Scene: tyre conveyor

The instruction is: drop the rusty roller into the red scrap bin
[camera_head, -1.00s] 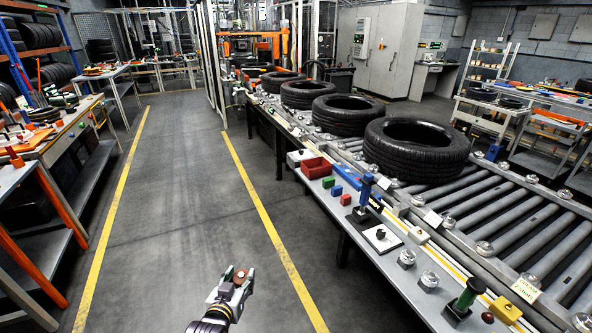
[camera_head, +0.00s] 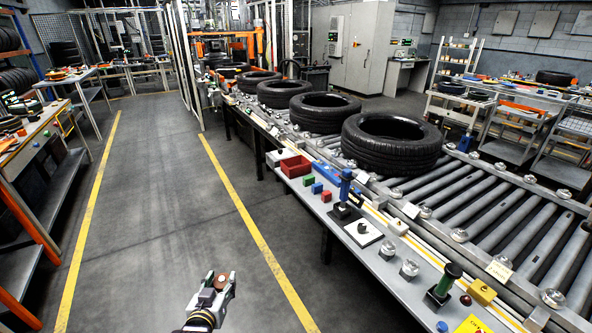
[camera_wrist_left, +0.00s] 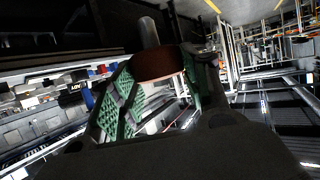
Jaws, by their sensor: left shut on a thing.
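The rusty roller (camera_head: 227,278) shows as a small brown end in my left gripper (camera_head: 224,283), which is shut on it. In the left wrist view the roller (camera_wrist_left: 157,65) is a rust-brown cylinder with a grey metal shaft, between green-padded fingers (camera_wrist_left: 150,95). The gripper holds it over the grey floor, left of the conveyor's side ledge. The red scrap bin (camera_head: 295,167) is a small open red box on that ledge, farther ahead and to the right of the gripper. The roller and bin are well apart. My right gripper is not in view.
The ledge (camera_head: 385,275) also carries coloured blocks, a blue-handled post (camera_head: 345,187), a green-handled post (camera_head: 445,282) and clear knobs. Black tyres (camera_head: 391,145) lie on the roller conveyor behind it. The floor aisle (camera_head: 160,190) between yellow lines is clear.

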